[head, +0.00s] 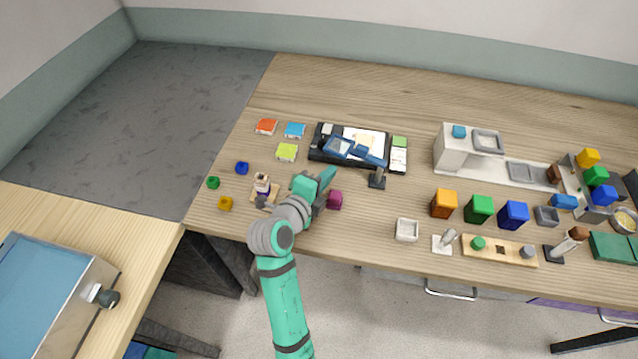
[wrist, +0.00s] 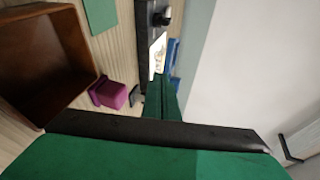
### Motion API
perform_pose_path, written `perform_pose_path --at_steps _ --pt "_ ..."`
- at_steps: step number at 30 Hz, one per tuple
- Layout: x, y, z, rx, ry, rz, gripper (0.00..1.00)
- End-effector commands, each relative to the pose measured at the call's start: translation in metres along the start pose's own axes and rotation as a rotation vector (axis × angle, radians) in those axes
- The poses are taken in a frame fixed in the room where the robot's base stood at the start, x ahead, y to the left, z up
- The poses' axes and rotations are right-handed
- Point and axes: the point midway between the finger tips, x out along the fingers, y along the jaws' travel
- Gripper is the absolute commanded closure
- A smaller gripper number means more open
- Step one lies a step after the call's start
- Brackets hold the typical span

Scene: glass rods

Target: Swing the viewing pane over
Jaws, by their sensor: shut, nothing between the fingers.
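The viewing pane (head: 338,148) looks like a blue-framed pane with a blue bar running right. It lies over the left and middle of a black tray (head: 318,155) holding white sheets. In the wrist view a blue part (wrist: 173,52), probably of the pane, shows beyond the fingertips. My gripper (head: 331,174) is shut and empty, with its tips just in front of the tray, left of a dark post (head: 377,178). It shows in the wrist view too (wrist: 161,82). I cannot tell whether the tips touch anything.
A magenta block (head: 335,200) stands close to my gripper, at its right. A small figure on a wooden base (head: 262,186) is to the left. Orange (head: 444,204), green and blue boxes stand to the right. The table behind the tray is clear.

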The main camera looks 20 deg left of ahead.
Motion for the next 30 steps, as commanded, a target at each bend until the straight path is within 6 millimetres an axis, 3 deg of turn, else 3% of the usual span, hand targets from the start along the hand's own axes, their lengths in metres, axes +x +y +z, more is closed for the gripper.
perform_pose_path --at_steps 3,9,25,30 --pt "0.019 -0.006 -0.001 0.001 0.003 -0.002 1.00" --pt "0.037 -0.011 0.000 0.000 0.001 -0.001 1.00" --pt "0.042 -0.012 -0.001 0.001 0.005 0.000 1.00" --pt "0.049 -0.015 -0.009 0.013 0.046 0.000 1.00"
